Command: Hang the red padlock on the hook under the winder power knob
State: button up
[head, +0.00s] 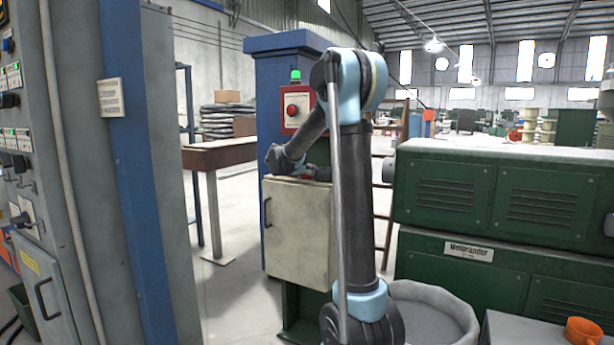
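My gripper (312,173) is near the middle of the head view, low over the top of a beige cabinet and partly hidden behind my own arm. A small red patch (307,174) shows at the gripper; it may be the red padlock, but it is too small to be sure. Whether the fingers are open or shut on it does not show. A grey control panel (55,190) stands at the far left with several dark knobs and switches. One larger knob (24,217) sits low on it. The labels are unreadable, and I cannot make out which is the winder power knob or its hook.
The beige cabinet (285,235) stands below a red box with a button (297,112) and green lamp. A brown table (215,155) is behind. Green machines (470,205) block the right. Floor shows between panel and cabinet.

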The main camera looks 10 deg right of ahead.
jog(key=v, duration=1.6)
jog(key=shift+s+a, duration=0.15)
jog(key=shift+s, duration=0.1)
